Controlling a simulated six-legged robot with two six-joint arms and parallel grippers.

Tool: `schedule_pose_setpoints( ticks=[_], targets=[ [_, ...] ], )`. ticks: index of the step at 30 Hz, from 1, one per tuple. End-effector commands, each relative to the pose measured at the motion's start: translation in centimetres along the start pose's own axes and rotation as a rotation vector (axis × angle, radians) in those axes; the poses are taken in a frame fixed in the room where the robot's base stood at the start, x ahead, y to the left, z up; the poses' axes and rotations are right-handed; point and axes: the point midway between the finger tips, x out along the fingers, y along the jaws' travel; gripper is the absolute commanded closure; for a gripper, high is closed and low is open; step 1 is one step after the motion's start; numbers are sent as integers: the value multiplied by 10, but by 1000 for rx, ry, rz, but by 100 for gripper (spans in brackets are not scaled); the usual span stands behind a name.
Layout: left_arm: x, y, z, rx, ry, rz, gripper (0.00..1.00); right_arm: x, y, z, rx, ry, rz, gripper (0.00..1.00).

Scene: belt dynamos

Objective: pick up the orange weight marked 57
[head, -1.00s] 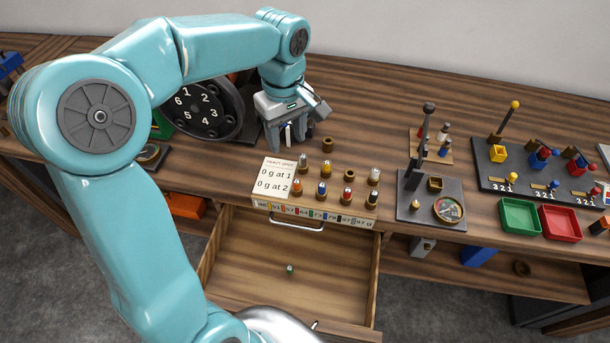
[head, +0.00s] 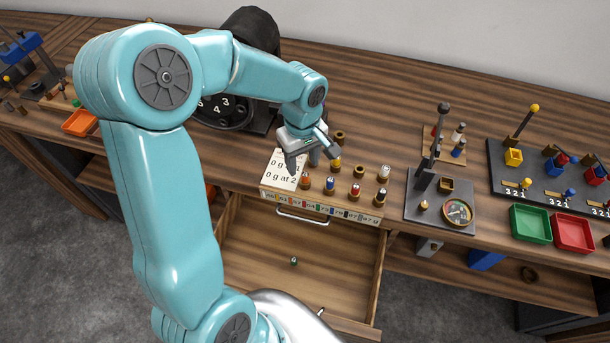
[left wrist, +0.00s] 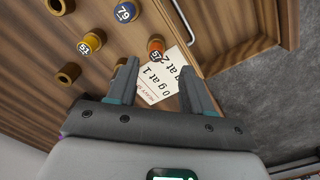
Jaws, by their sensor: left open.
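The orange weight marked 57 (head: 305,181) stands at the left end of the near row in the wooden rack on the bench. In the left wrist view the orange weight (left wrist: 155,44) shows its 57 label beside the white card. My left gripper (head: 302,167) is open and empty, just above and behind the weight, over the card. In the left wrist view the gripper's fingertips (left wrist: 160,67) point toward the weight, with the card between them. The weight is just beyond the fingertips. My right gripper is not in view.
A yellow weight marked 51 (left wrist: 90,42) and a blue one marked 79 (left wrist: 123,11) stand close by. The card (head: 284,172) lies left of the weights. An open drawer (head: 262,247) is below the rack. A scale base (head: 418,207) is to the right.

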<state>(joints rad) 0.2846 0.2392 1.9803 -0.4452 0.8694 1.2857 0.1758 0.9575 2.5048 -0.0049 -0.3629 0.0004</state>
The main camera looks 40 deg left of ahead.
Motion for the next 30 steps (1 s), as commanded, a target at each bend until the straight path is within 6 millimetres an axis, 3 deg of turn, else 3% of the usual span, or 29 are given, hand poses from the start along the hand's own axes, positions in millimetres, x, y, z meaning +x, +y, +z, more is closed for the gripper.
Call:
schedule_pose_setpoints(
  ticks=[9,18,23,30],
  targets=[
    [45,6,0,0,-2,-4,50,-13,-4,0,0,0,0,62],
    [51,6,-1,0,0,-1,50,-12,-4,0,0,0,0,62],
    [51,6,-1,0,-1,-1,100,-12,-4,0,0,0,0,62],
    [51,6,-1,0,-1,-1,100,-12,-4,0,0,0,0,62]
  ],
)
